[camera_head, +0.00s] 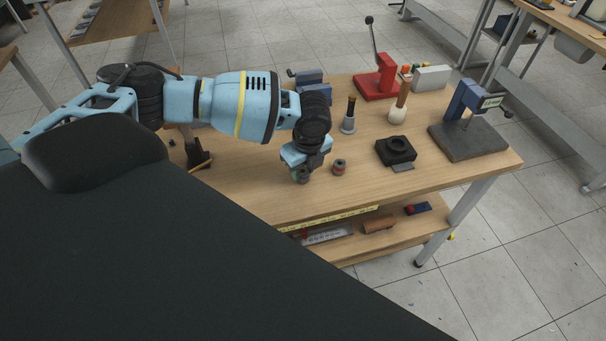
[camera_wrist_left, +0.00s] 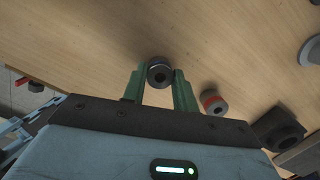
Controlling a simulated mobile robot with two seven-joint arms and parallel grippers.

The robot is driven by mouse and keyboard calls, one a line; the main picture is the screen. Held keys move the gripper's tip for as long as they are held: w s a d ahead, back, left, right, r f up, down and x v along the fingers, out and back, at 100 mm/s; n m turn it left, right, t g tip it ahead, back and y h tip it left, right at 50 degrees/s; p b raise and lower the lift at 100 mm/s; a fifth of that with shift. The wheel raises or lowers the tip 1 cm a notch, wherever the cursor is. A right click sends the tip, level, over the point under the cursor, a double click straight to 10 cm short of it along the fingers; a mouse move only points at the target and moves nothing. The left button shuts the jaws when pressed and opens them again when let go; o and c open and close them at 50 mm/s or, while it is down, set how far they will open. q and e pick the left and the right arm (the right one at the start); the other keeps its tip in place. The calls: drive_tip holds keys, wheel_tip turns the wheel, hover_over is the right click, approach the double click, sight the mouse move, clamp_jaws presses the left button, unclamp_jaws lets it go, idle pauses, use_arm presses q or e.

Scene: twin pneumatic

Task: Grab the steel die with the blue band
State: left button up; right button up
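The steel die with the blue band (camera_wrist_left: 159,73) is a small dark cylinder with a bluish ring and a dark centre hole. In the wrist view it sits between the two green fingertips of my left gripper (camera_wrist_left: 160,78), with no clear gap on either side. In the head view my left gripper (camera_head: 302,172) points down low at the table's near edge, and the die (camera_head: 301,179) is mostly hidden below it. Whether the fingers press on the die cannot be told. My right gripper is not in view.
A similar die with a red band (camera_head: 338,167) stands close to the right of my gripper, also in the wrist view (camera_wrist_left: 213,102). A black block with a round opening (camera_head: 396,150), two handled tools, a red lever press (camera_head: 377,84) and a blue-grey press stand further right and back.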

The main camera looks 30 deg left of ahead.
use_arm(q)
drive_tip(key=c, duration=0.5)
drive_tip(key=shift+r, duration=0.15)
